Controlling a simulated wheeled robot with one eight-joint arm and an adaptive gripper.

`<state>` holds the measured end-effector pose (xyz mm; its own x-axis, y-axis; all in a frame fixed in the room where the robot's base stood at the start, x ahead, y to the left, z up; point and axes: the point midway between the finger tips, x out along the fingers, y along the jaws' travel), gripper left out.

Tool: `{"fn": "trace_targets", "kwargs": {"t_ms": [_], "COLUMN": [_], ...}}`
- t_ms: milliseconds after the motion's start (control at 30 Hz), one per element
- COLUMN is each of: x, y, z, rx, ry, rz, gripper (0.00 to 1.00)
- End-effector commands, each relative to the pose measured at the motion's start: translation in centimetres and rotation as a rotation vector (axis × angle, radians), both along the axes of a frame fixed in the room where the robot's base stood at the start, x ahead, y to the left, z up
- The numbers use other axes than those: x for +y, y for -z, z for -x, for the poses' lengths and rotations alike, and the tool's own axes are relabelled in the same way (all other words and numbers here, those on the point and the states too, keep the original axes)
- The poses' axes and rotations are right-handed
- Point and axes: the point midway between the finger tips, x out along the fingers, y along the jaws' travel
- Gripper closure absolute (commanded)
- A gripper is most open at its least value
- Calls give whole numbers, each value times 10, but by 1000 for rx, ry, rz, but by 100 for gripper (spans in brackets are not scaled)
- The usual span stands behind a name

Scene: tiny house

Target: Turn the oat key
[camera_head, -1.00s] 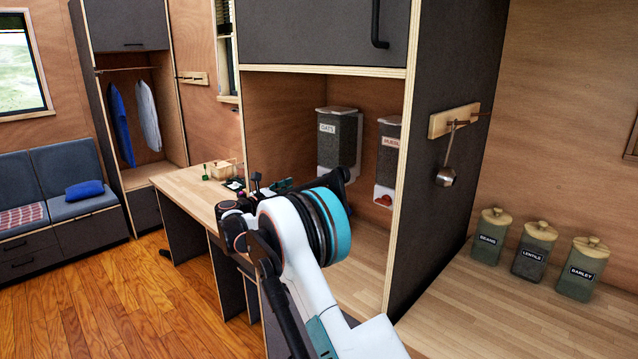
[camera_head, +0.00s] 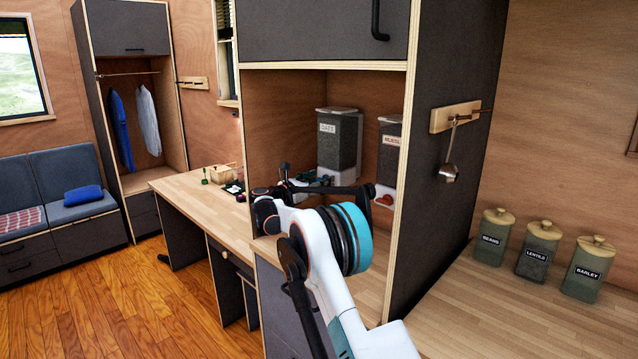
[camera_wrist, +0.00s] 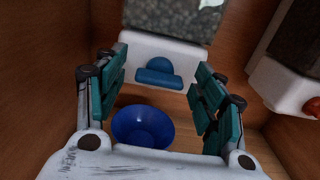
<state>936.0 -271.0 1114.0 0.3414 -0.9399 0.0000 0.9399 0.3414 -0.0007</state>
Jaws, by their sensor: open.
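The oats dispenser (camera_head: 338,142) stands in the alcove, a dark clear bin with a white label. In the wrist view its bin (camera_wrist: 175,15) sits on a white base (camera_wrist: 190,57). The oat key is a blue, rounded knob (camera_wrist: 155,72) on that base's front. My gripper (camera_wrist: 162,84) is open, its teal-padded fingers on either side of the key's line with nothing between the pads. The key appears ahead of the fingertips; I cannot tell the exact gap. In the head view my arm and gripper (camera_head: 308,184) hide the dispenser's lower part.
A blue bowl (camera_wrist: 142,127) sits below the key. The muesli dispenser (camera_head: 391,150) is close on the right, with a red knob (camera_wrist: 298,106). The alcove's right wall panel (camera_head: 404,190) is near my arm. Canisters (camera_head: 538,250) stand further right.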

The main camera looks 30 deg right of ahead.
Motion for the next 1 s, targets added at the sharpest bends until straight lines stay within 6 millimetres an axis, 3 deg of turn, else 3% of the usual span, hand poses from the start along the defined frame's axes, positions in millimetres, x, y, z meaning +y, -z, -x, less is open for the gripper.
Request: {"fn": "trace_targets", "kwargs": {"t_ms": [33, 200, 233, 667, 1000], "x": [0, 0, 0, 0, -1], "y": [0, 0, 0, -1, -2], "z": [0, 0, 0, 0, 1], "rx": [0, 0, 0, -55, -289], "ry": [0, 0, 0, 0, -1], "rz": [0, 0, 0, -20, -105], "gripper": [39, 77, 81, 81, 81]}}
